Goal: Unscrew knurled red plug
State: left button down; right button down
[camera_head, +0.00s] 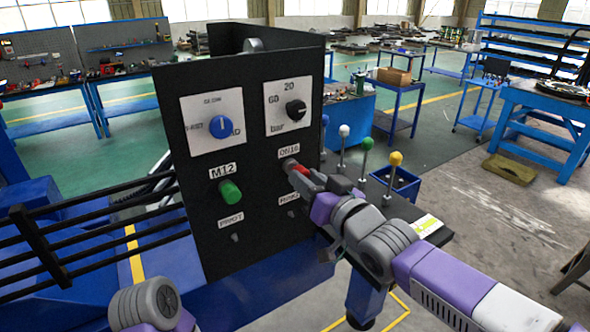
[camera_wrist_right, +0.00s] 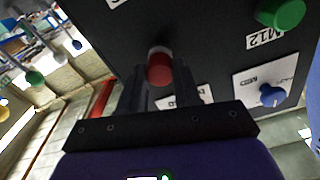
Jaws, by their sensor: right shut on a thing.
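The knurled red plug (camera_head: 300,170) sits on the black panel (camera_head: 261,214) below the DN16 label. In the right wrist view the red plug (camera_wrist_right: 160,68) shows its round end between the two dark fingers. My right gripper (camera_head: 306,176) is shut on the plug, reaching it from the right; its fingers (camera_wrist_right: 162,92) stand on either side of the plug in the wrist view. A pale collar shows between the plug and the panel. Of my left arm only a grey and purple link shows at the bottom left of the head view; its gripper is out of view.
A green plug (camera_head: 230,191), a blue knob (camera_head: 221,127) and a black knob (camera_head: 296,110) stick out of the same panel. Levers with white, green and yellow balls (camera_head: 396,158) stand close to the right. Black railings (camera_head: 90,235) are at the left.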

jog(key=p+v, duration=0.2)
jog(key=v, duration=0.1)
dwell(0.4)
